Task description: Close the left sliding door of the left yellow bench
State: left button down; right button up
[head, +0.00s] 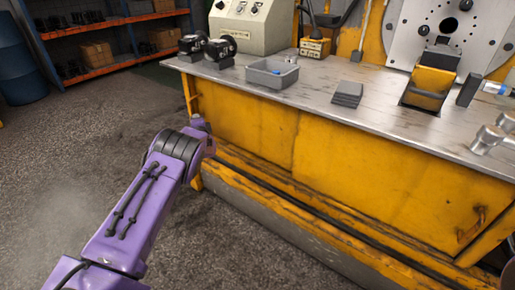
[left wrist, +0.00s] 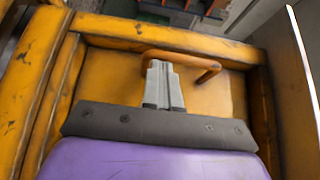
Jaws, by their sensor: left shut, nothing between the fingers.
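The yellow bench (head: 330,203) runs across the head view with its metal top. Its left sliding door (head: 240,125) is a worn yellow panel meeting the right panel at a seam. The door's orange bar handle (left wrist: 207,68) shows in the left wrist view, on a panel (left wrist: 110,75) set inside the frame. My left gripper (left wrist: 160,68) is shut and empty, its fingertips overlapping the left part of the handle; contact cannot be told. In the head view my purple left arm reaches the bench's left end, and its wrist hides the fingers. My right gripper is out of view.
A grey bin (head: 272,76), black pads (head: 348,93) and a control box (head: 250,25) stand on the bench top. The right panel has its own handle (head: 471,224). Shelves (head: 100,45) and a blue barrel (head: 20,62) stand behind left. The floor left of the bench is clear.

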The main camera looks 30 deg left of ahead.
pick_arm(q)
jog(key=shift+s+a+r, duration=0.1)
jog(key=shift+a+r, duration=0.3)
jog(key=shift+r, duration=0.05)
jog(key=s+d+p, duration=0.6)
jog(key=d, duration=0.6)
jog(key=shift+s+f, duration=0.25)
jog(key=shift+f, duration=0.2)
